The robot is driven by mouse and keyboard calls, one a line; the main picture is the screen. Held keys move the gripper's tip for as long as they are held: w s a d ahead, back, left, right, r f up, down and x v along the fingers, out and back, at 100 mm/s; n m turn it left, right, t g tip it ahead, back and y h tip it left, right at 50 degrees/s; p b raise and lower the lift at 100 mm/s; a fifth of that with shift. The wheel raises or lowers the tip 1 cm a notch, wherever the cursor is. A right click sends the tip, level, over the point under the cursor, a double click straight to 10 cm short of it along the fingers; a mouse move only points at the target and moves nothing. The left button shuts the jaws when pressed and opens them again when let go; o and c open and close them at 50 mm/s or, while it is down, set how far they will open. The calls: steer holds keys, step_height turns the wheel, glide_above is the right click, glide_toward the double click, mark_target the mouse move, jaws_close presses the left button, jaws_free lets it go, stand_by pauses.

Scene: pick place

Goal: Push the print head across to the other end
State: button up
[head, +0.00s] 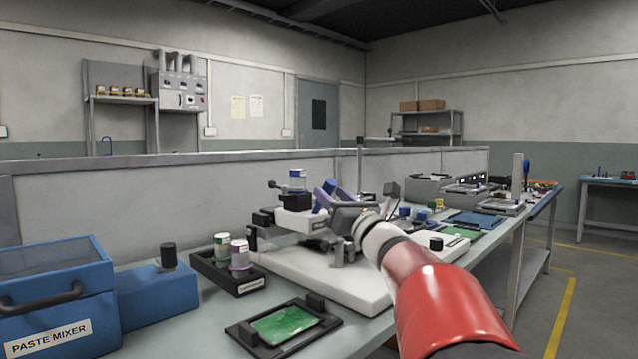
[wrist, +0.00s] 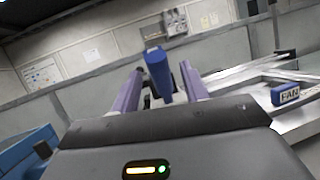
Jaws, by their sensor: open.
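The stencil printer's white base (head: 310,275) stands on the bench in the middle of the head view.
A blue tag reading "FAR" (wrist: 288,96) is on the rail at right in the wrist view. A black tray with two jars (head: 230,270), a green board in a frame (head: 284,326) and a blue paste mixer (head: 58,295) stand left and in front.

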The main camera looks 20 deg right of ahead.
mark_target(297, 200)
steer(key=p+x, duration=0.1)
steer(key=x, duration=0.4)
steer(key=shift+c, duration=0.2)
jaws_close()
